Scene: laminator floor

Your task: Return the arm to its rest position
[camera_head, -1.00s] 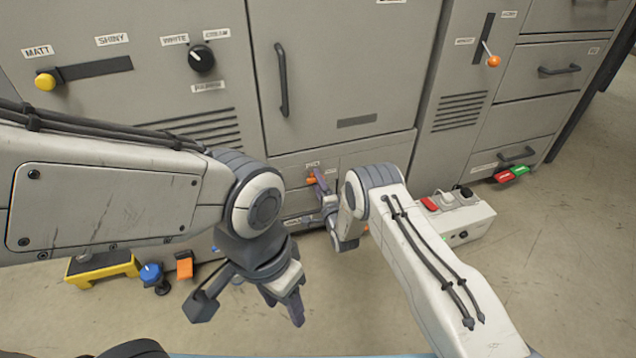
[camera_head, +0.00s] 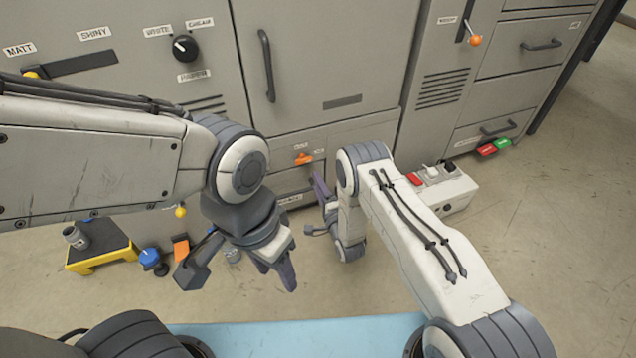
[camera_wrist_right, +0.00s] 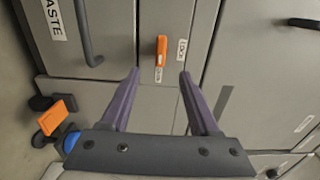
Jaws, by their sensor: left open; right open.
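My right gripper (camera_head: 315,207) is open and empty in front of the lower cabinet. Its two purple fingers show spread in the right wrist view (camera_wrist_right: 158,80), with nothing between them. An orange handle (camera_head: 303,158) on the cabinet front lies beyond the fingertips, and a gap of floor or panel separates them in the head view. The handle (camera_wrist_right: 161,46) shows upright beside a LOCK label in the right wrist view. My left gripper (camera_head: 238,278) is open and empty, hanging low over the floor.
A grey cabinet wall (camera_head: 330,60) stands ahead. A white control box (camera_head: 445,190) with a red button is on the floor right of my right arm. A yellow step (camera_head: 100,258) bearing a grey cylinder (camera_head: 76,237) stands at left. Floor at right is clear.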

